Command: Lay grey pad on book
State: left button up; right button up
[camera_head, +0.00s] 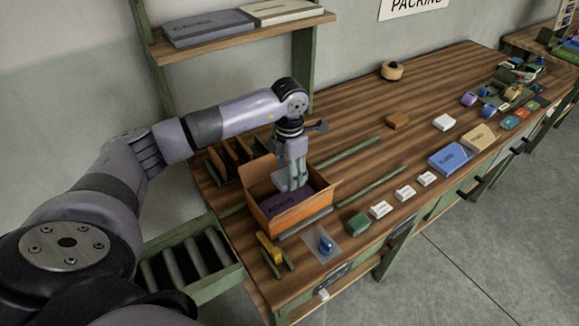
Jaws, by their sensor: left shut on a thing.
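My left gripper (296,183) points down into the open orange carton (268,218). It is shut on what seems to be the grey pad, whose outline I cannot tell apart from the pale grey fingers. A dark purple book (285,206) with lettering lies flat in the carton under the fingertips. Whether the held thing touches the book cannot be told. My right gripper is not in view.
The carton's flaps stand open, with a dark rack (228,160) behind. A blue packet (450,158), a tan packet (479,138) and several small white boxes lie along the front edge. A shelf (240,33) hangs above at the back. The middle of the table is mostly clear.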

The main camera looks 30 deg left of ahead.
aim_at(290, 201)
pick_arm(q)
notch_tip(290, 201, down, 4)
jog(key=shift+w+r+b, duration=0.1)
jog(key=shift+b, duration=1.1)
notch_tip(290, 201, down, 3)
jog(key=shift+r+b, duration=0.1)
jog(key=shift+b, duration=1)
jog(key=shift+f+b, duration=0.65)
jog(key=shift+f, duration=0.2)
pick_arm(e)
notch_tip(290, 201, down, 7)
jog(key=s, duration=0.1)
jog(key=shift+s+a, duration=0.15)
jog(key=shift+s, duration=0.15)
pick_arm(q)
jog(key=shift+f+b, duration=0.5)
jog(key=shift+f, duration=0.15)
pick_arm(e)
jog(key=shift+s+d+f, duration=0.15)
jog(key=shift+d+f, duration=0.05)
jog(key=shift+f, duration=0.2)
pick_arm(q)
jog(key=o, duration=1)
